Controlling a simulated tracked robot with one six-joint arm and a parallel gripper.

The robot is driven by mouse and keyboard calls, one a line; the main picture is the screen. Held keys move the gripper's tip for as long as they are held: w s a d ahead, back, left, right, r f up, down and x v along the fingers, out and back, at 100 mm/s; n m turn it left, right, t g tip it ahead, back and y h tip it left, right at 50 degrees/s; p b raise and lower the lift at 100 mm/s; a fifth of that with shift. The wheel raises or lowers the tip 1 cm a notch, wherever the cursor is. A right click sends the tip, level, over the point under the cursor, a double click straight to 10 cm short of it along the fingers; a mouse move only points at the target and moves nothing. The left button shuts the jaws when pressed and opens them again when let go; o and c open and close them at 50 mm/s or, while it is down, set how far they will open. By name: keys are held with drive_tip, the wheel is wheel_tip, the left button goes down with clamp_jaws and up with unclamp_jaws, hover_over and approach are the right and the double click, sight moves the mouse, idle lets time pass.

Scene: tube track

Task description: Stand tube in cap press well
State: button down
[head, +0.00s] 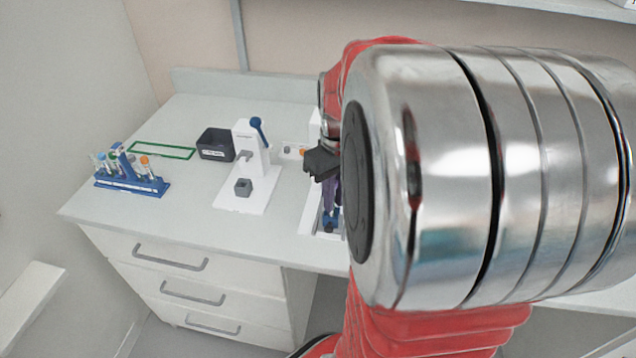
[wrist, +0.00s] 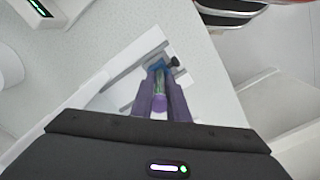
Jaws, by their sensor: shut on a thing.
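The cap press (head: 250,165) is a white stand with a blue lever on the worktop. Its well is a small dark grey block (head: 243,187) on the white base plate; no tube shows in it. My gripper (head: 331,192) is to the right of the press, over a white frame. In the wrist view, its purple fingers (wrist: 160,98) are shut on a tube (wrist: 158,103) with a purple end and a greenish part beyond. A blue piece (wrist: 157,67) shows just past the fingertips; whether the tube touches it I cannot tell.
A blue rack (head: 131,183) with several tubes stands at the left. A dark bin (head: 215,145) is left of the press, with a green outline (head: 165,150) on the worktop behind the rack. The white frame (head: 309,222) is under my gripper. The worktop between rack and press is clear.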

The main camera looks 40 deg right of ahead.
drive_tip(key=shift+f, duration=0.2)
drive_tip(key=c, duration=1.6)
unclamp_jaws()
drive_tip(key=shift+c, duration=0.2)
wheel_tip(320, 180, up, 14)
drive_tip(key=shift+s, duration=0.25)
drive_tip(key=shift+f, duration=0.15)
